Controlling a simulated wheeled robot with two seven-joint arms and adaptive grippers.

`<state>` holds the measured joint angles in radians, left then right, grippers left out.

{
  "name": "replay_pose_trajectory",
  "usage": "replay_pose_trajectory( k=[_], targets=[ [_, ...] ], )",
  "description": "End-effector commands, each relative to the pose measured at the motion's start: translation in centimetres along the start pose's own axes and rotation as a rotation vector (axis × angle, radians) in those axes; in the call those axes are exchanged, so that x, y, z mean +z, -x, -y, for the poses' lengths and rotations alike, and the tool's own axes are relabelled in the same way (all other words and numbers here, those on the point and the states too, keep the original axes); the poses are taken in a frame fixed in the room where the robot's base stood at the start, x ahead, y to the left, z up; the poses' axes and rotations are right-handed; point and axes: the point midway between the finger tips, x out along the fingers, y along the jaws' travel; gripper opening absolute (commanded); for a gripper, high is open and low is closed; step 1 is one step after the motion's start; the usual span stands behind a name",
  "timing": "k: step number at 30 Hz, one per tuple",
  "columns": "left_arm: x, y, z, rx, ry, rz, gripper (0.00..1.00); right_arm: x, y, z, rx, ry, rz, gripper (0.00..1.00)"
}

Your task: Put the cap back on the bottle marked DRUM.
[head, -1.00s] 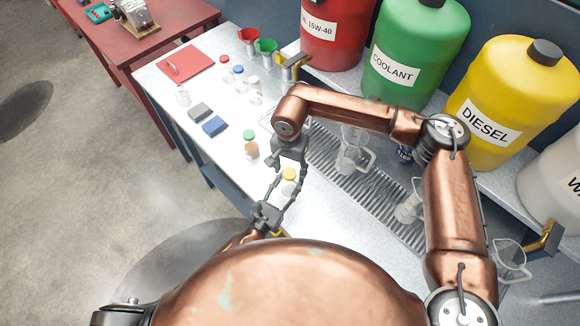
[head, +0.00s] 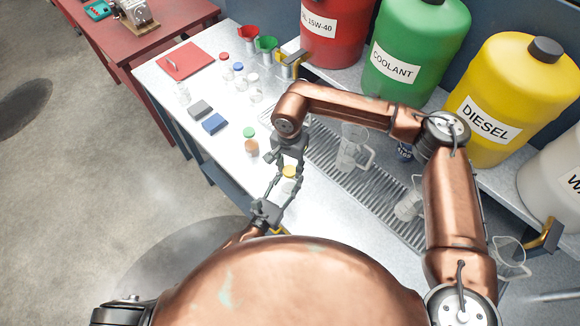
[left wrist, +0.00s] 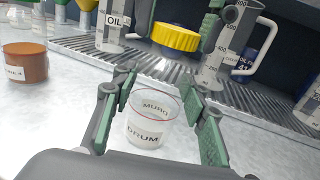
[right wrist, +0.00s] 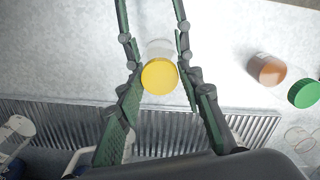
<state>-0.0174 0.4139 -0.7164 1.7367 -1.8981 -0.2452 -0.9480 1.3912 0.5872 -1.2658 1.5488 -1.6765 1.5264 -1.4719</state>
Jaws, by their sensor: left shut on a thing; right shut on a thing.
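The clear bottle marked DRUM (left wrist: 150,125) stands upright and uncapped between the fingers of my left gripper (left wrist: 150,118). The left gripper (head: 281,190) is shut on it. The yellow cap (right wrist: 159,76) is between the fingertips of my right gripper (right wrist: 162,88), which is shut on it. In the left wrist view the cap (left wrist: 175,37) hangs above the bottle's open mouth, apart from it. In the right wrist view the bottle (right wrist: 160,48) is partly hidden behind the cap. In the head view the cap (head: 289,172) shows just below the right hand.
A metal drain grate (head: 330,160) with clear measuring jugs (head: 352,148) is beside the hands. Large coloured drums, such as the yellow DIESEL one (head: 505,100), stand behind.

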Motion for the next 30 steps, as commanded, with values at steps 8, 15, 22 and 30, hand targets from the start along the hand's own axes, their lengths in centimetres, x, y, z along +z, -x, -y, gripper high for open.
replay_pose_trajectory(
  k=[8, 15, 22, 30],
  targets=[
    [0.03, 0.0, 0.05, -0.001, 0.0, 0.001, 0.0, 0.0, -0.02, 0.02, -0.001, -0.481, 0.0, 0.05],
    [0.03, 0.0, 0.06, -0.001, 0.0, 0.001, 0.0, 0.02, -0.04, 0.03, -0.002, -0.96, 0.001, 0.05],
    [0.03, 0.0, 0.08, -0.001, 0.0, 0.0, 0.0, 0.04, -0.08, 0.05, -0.002, -1.421, 0.001, 0.05],
    [0.03, 0.0, 0.1, -0.002, 0.0, 0.0, 0.0, 0.04, -0.13, 0.06, -0.002, -1.948, 0.001, 0.05]
  ],
)
